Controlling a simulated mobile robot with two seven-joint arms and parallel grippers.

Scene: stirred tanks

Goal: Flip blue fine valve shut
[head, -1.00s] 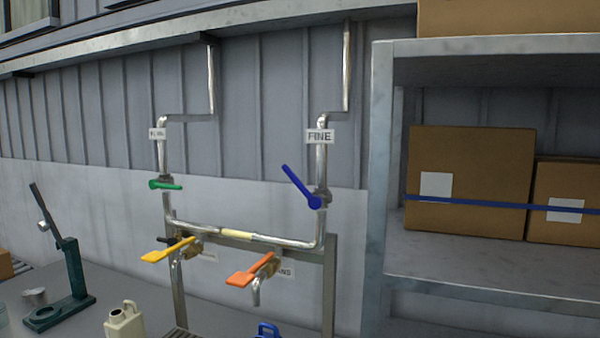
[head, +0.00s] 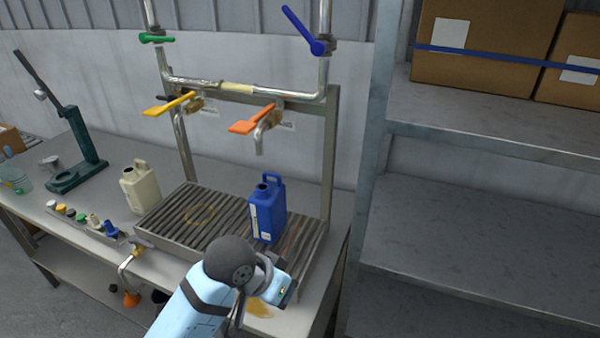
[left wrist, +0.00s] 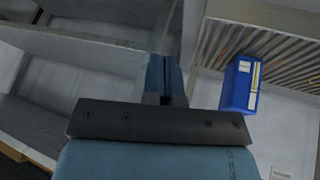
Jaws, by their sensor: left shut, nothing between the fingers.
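The blue valve handle (head: 303,30) is on the right vertical pipe at the top of the head view. It slants up and to the left from its pivot, at an angle to the pipe. My left arm comes in from the bottom of the head view, and its gripper end (head: 278,283) is low over the bench front, well below the valve and apart from it. In the left wrist view my left gripper (left wrist: 165,75) has its fingers together with nothing between them. My right gripper is in neither view.
A green handle (head: 156,38), yellow handle (head: 168,107) and orange handle (head: 251,120) sit on the same pipework. A blue jug (head: 267,210) stands on the slatted grate (head: 160,222), with a cream jug (head: 139,187) at left. A metal shelf unit (head: 376,130) rises at right.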

